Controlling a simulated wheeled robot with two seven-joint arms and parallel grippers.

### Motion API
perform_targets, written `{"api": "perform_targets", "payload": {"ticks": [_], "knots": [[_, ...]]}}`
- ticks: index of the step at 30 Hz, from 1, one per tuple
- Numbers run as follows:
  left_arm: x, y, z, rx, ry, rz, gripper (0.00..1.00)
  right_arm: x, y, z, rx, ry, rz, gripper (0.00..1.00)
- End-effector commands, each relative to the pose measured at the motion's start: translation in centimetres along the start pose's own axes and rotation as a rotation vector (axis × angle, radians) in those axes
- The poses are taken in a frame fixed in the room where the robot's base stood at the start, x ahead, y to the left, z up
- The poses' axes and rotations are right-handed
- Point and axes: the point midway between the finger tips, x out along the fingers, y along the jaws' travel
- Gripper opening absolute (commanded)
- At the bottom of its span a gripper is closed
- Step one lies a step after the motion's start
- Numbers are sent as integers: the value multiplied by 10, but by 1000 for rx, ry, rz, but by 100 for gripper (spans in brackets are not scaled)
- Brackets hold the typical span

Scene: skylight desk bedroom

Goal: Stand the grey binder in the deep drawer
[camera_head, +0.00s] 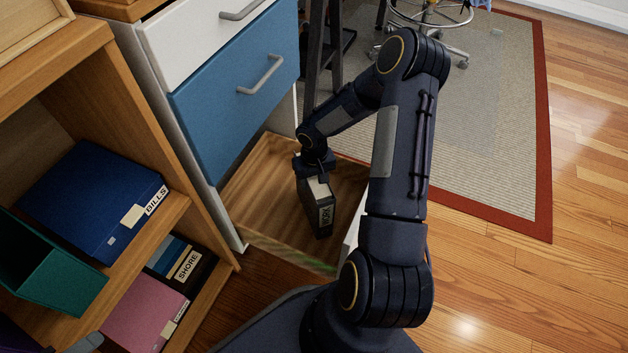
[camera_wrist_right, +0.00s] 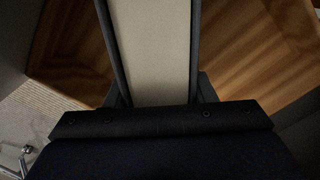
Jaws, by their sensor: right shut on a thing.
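The grey binder (camera_head: 311,207) is dark grey with a pale label on its spine. It is upright, over or inside the open deep drawer (camera_head: 262,186), which has a bare wooden inside. I cannot tell whether its bottom touches the drawer floor. My right gripper (camera_head: 315,177) is shut on the binder's upper end, pointing down. In the right wrist view the binder (camera_wrist_right: 155,50) lies between the two fingers, with the drawer's wooden inside (camera_wrist_right: 245,45) on both sides. My left gripper is not in view.
A blue drawer (camera_head: 225,110) and a white one above it are shut. The shelf at left holds a blue BILLS binder (camera_head: 90,200), a green box (camera_head: 45,265), a SHORE binder (camera_head: 183,262) and a pink binder (camera_head: 142,310). A rug (camera_head: 480,130) and open floor lie at right.

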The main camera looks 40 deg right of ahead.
Motion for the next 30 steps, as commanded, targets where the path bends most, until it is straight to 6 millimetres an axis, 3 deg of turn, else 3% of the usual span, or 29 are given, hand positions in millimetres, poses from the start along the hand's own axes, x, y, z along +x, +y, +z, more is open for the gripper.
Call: {"api": "perform_targets", "payload": {"ticks": [5,6,10,18,22,30], "knots": [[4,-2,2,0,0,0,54,3,0,-1,-1,2,0,0],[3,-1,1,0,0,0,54,3,0,0,0,-1,0,54],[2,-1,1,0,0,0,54,3,0,0,0,-1,0,71],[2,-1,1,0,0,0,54,2,0,0,0,-1,0,72],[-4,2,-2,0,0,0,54,-7,0,0,0,1,1,72],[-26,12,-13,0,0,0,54,-63,0,-1,0,3,2,72]]}}
